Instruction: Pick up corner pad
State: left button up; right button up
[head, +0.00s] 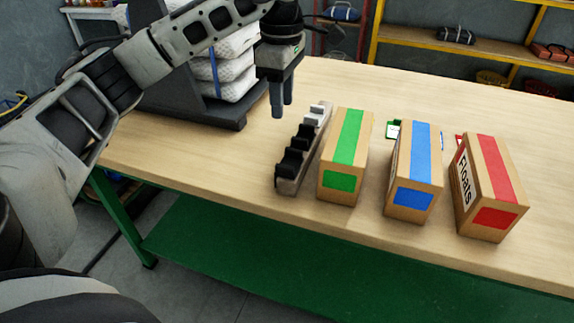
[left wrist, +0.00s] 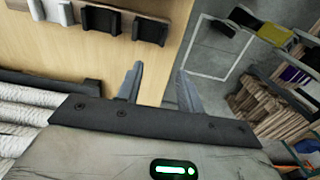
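A narrow rack (head: 287,188) stands on the table and holds several small pads in a row, black ones towards the front and pale ones towards the back. I cannot tell for sure which is the corner pad. A black pad (head: 290,163) sits near the front end, and a pale pad (head: 318,109) near the back. In the left wrist view a black pad (left wrist: 150,29) and a pale pad (left wrist: 65,12) show at the top edge. My left gripper (head: 282,110) points down, open and empty, above the table just left of the rack; its fingers (left wrist: 160,84) are apart. My right gripper is out of view.
Three cardboard boxes with green (head: 346,150), blue (head: 415,165) and red (head: 485,180) bands stand right of the rack, the green one close beside it. A dark stand with white net bundles (head: 230,70) is at the left. The wooden table (head: 190,165) is clear at front left.

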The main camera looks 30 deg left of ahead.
pick_arm(q)
send_over(282, 165)
jog(key=f, duration=0.9)
jog(key=shift+w+f, duration=0.2)
jog(key=shift+f, duration=0.2)
jog(key=shift+s+f+p, duration=0.15)
jog(key=shift+f+p, duration=0.25)
jog(key=shift+f, duration=0.95)
jog(key=shift+s+f+p, duration=0.1)
jog(key=shift+f+p, duration=0.3)
jog(key=shift+f, duration=0.9)
grip_shut()
